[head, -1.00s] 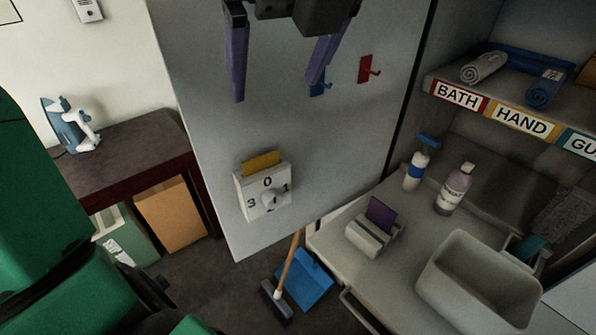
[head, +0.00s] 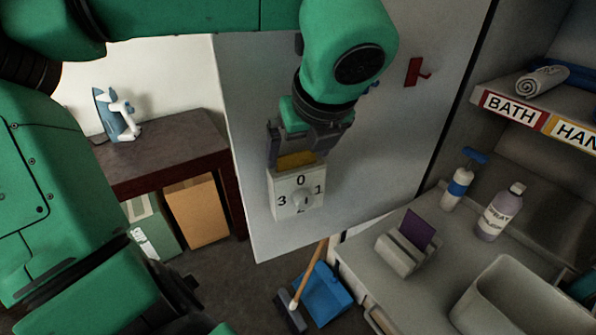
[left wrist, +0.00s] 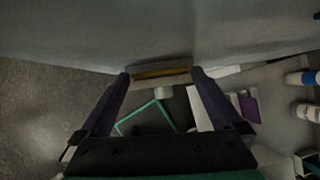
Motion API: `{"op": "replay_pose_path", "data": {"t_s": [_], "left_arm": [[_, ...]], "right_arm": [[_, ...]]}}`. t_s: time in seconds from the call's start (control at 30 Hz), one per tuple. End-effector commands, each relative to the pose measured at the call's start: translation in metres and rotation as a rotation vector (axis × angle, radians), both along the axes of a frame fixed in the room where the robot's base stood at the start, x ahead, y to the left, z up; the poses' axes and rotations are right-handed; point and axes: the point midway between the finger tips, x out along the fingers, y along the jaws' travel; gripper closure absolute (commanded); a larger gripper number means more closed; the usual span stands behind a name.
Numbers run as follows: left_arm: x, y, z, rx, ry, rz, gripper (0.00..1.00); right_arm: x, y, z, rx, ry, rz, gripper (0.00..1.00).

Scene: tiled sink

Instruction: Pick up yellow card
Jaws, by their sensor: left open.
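The yellow card (head: 297,160) stands in the top of a white dial box (head: 297,196) mounted on the grey panel. The box has a knob and the numbers 0, 1 and 3 showing. My left gripper (head: 298,154) is just above the box, pointing down, its fingers on either side of the card. In the left wrist view, the card (left wrist: 160,72) shows as a thin yellow strip between the tips of my open left gripper (left wrist: 161,76). I cannot tell whether a finger touches it. My right gripper is not in view.
The grey panel (head: 248,130) stands close behind the gripper, with a red hook (head: 416,72) on it. At right, a counter holds a purple card (head: 419,228) in a grey holder (head: 402,250), bottles (head: 499,212) and a basin (head: 518,300). A blue dustpan (head: 325,292) lies below.

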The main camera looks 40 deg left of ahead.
Motion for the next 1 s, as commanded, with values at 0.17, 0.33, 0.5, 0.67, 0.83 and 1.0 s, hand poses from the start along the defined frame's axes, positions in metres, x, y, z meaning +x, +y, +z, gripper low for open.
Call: {"op": "replay_pose_path", "data": {"t_s": [0.17,0.33,0.5,0.67,0.83,1.0], "left_arm": [[0.001,0.003,-0.007,0.0,-0.001,0.002,0.0],[0.001,0.003,-0.006,0.0,0.0,0.001,0.34],[0.001,0.003,-0.006,0.0,0.0,0.001,0.92],[0.001,0.003,-0.006,0.0,0.0,0.001,0.93],[0.002,0.003,0.001,0.0,-0.002,0.001,0.93],[0.002,0.003,0.026,0.0,-0.005,0.002,0.93]], "right_arm": [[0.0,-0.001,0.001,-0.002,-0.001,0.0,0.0],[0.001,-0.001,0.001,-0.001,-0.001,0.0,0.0],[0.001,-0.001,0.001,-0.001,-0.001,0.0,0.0],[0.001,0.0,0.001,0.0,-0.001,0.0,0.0],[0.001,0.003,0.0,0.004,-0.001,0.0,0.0],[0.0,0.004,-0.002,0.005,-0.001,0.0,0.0]]}}
